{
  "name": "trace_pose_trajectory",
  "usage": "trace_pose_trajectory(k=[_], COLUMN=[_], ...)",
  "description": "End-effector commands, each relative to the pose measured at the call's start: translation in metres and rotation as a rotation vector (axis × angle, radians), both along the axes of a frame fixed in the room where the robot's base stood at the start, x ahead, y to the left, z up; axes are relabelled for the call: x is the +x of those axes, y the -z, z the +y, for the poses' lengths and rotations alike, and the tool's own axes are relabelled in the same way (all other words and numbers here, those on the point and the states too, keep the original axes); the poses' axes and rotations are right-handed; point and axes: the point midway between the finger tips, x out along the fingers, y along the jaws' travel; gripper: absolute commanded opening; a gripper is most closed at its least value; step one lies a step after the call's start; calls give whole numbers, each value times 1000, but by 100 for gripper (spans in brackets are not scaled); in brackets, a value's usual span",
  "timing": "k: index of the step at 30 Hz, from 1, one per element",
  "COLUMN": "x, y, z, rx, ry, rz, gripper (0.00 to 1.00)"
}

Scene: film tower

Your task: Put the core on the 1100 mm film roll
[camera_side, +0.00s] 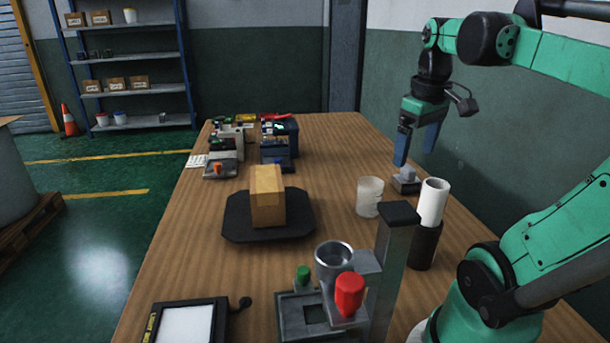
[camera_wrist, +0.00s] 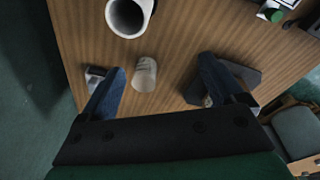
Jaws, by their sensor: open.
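A white hollow tube (camera_side: 433,200), which looks like the core, stands upright in a black cylindrical holder (camera_side: 425,246) on the right side of the table. Its open end shows at the top of the wrist view (camera_wrist: 128,16). My gripper (camera_side: 416,155) is open and empty, with blue fingers pointing down, above the table behind the tube and apart from it. The fingers also show in the wrist view (camera_wrist: 160,88). A large pale roll (camera_side: 18,180) on a pallet is cut off at the left edge; I cannot read its width, so whether it is the 1100 mm film roll is unclear.
A translucent cup (camera_side: 369,197) stands left of the tube. A small grey block (camera_side: 405,181) sits below my gripper. A carton (camera_side: 267,196) rests on a black plate (camera_side: 238,232). A grey post (camera_side: 394,260) and a metal cup (camera_side: 333,262) stand in front.

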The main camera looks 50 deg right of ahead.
Motion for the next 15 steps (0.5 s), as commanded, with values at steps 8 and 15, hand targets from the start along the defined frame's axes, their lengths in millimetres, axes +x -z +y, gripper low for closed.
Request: trace_pose_trajectory(k=[8, 15], x=[88, 102], y=[56, 77], z=[109, 174], rx=[-94, -35], ry=[-235, -326], rz=[-328, -512], gripper=[88, 88])
